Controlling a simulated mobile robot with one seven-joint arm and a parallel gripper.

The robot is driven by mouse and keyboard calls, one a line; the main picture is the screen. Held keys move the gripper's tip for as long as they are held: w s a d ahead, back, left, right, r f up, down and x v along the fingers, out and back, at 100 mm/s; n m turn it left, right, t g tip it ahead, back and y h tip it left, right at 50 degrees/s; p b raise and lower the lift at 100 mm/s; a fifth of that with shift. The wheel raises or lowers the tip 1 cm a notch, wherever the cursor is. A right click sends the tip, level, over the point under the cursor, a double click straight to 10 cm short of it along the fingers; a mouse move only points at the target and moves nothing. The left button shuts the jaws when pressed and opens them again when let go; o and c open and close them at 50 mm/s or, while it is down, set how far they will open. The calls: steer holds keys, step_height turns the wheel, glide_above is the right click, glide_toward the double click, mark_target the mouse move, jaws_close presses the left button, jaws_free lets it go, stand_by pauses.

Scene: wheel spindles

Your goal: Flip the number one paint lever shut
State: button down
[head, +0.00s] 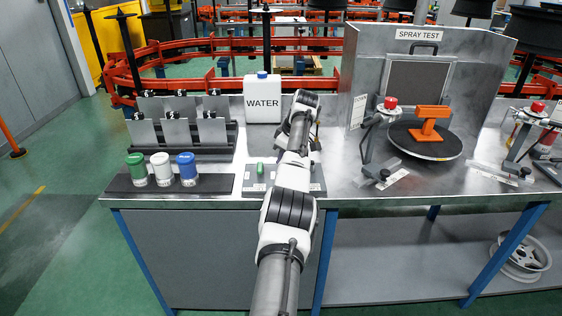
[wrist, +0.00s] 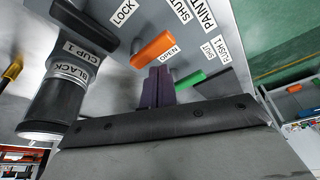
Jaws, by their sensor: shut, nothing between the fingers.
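In the wrist view an orange lever (wrist: 153,47) lies on a grey panel, with an OPEN label close beside its right end. SHUT and PAINT labels are farther up and right of it. Its pivot is not clear. A green lever (wrist: 190,82) is to the right, near labels reading FLUSH 1 and SHUT; it also shows on the bench in the head view (head: 260,170). My gripper (wrist: 158,84) is shut and empty, its dark fingers just below the orange lever and left of the green one. I cannot tell whether it touches either. In the head view my arm hides the gripper.
A black lever (wrist: 88,22) by a LOCK label and a cylinder labelled BLACK CUP 1 (wrist: 62,88) stand left of my fingers. On the bench are a WATER bottle (head: 262,100), lidded cups (head: 161,170) and a spray test turntable (head: 424,142).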

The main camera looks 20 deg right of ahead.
steer(key=v, duration=1.2)
steer(key=shift+r, duration=0.2)
